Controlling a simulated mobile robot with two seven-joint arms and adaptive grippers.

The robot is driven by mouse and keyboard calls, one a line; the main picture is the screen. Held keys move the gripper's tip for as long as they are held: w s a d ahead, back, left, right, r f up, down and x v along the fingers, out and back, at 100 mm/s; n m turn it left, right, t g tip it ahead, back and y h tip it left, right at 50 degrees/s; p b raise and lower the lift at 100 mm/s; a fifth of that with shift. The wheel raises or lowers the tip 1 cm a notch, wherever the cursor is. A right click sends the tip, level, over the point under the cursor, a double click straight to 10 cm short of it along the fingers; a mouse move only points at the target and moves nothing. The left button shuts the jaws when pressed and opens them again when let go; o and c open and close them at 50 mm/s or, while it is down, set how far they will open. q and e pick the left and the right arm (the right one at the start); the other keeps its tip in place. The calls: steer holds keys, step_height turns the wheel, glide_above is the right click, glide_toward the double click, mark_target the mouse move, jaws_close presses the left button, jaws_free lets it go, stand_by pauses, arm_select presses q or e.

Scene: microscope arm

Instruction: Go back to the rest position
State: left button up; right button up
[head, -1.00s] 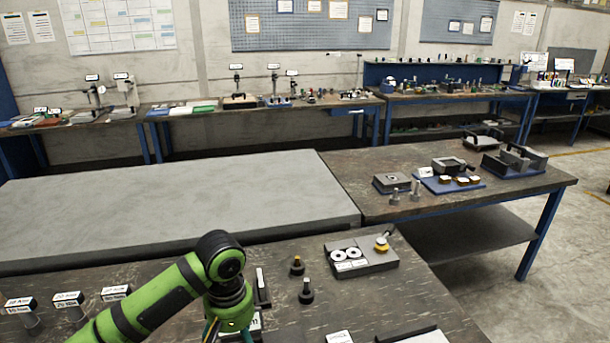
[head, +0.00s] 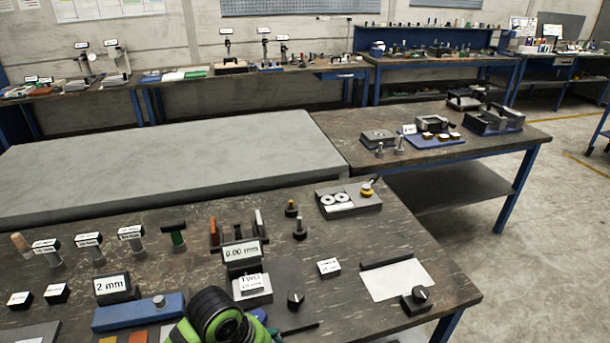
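A green and black arm link of mine shows at the bottom edge of the head view, left of centre, over the near bench (head: 385,235). It looks like my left arm. I cannot make out its gripper; it is below the frame or hidden behind the link. My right arm and gripper are not in view. Just beyond the link are a blue block (head: 125,316), a small stand with a 0.00 mm display (head: 242,251) and a black knob (head: 295,299). A thin dark pointed piece lies to the right of the link; I cannot tell what it is.
A grey block with two white discs (head: 335,199) and a white sheet (head: 397,280) are on the near bench. Labelled posts stand at left. A large grey slab (head: 190,155) and a second bench with blue-based fixtures lie beyond. Open floor (head: 570,220) is at right.

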arm_select(q)
steer(key=s+a+f+m+t+y, duration=0.1)
steer(key=s+a+f+t+y, duration=0.2)
steer(key=s+a, duration=1.1)
steer(key=s+d+f+g+b, duration=0.1)
steer(key=s+f, duration=0.1)
steer(key=f, duration=1.1)
steer(key=s+d+f+g, duration=0.1)
steer(key=s+f, duration=0.1)
steer(key=f, duration=1.1)
steer(key=s+a+f+g+b, duration=0.1)
steer(key=s+a+f, duration=0.1)
steer(key=s+f, duration=1.2)
steer(key=shift+f, duration=0.2)
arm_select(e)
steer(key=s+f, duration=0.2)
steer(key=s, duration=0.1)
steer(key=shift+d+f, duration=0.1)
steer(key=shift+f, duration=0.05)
arm_select(q)
steer(key=shift+a, duration=0.1)
